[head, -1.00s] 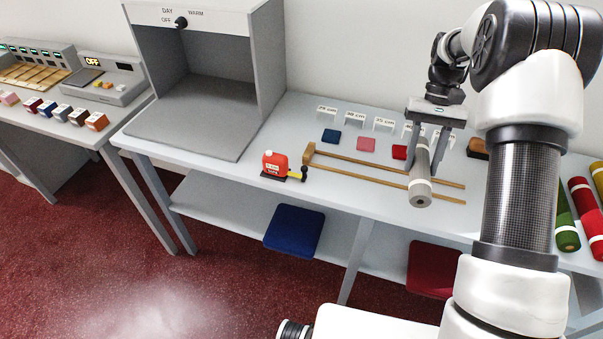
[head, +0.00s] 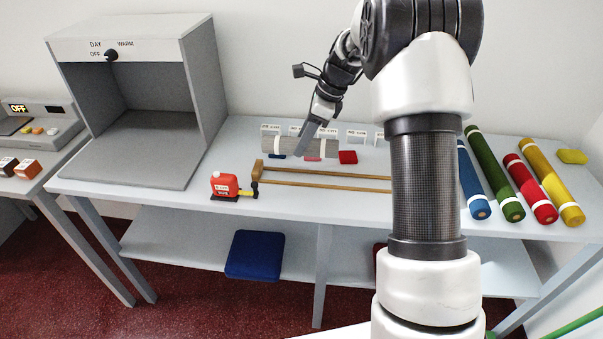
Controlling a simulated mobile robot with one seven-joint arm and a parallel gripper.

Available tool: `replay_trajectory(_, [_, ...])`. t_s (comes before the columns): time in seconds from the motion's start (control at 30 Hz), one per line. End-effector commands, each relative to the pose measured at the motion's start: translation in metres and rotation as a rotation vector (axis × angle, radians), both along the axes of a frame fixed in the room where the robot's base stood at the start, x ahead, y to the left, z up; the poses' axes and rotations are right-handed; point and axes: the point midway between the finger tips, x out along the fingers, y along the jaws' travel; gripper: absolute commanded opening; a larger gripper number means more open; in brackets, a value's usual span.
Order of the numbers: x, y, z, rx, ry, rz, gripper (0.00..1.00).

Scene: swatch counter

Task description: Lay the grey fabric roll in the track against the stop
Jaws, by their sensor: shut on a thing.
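The grey fabric roll (head: 279,146) has white bands and lies level across the picture, roughly in line with the track. My gripper (head: 303,146) is shut on it near its middle, and only the near finger shows clearly. The track is two light wooden rails (head: 325,186) on the counter, with a wooden stop (head: 258,170) across their left end. The roll appears behind the rails in the picture, overlapping the small swatches. Its exact height above the counter is hard to tell. The right end of the track is hidden behind my arm.
A red tape measure (head: 225,186) stands left of the stop. Swatches, including a red one (head: 348,157), and white label cards (head: 356,136) line the back. A grey light booth (head: 130,120) stands left; blue, green, red and yellow rolls (head: 540,180) lie right.

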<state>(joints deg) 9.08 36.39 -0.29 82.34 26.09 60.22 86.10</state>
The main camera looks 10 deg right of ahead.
Motion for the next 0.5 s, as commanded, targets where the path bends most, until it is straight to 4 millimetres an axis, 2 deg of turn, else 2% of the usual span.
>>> replay_trajectory(0.1, [-0.001,0.000,-0.024,0.001,0.004,0.002,0.11])
replay_trajectory(0.33, [-0.001,0.000,-0.048,0.000,0.003,0.004,0.11])
replay_trajectory(0.5, [-0.001,0.000,-0.077,0.000,0.003,0.004,0.11])
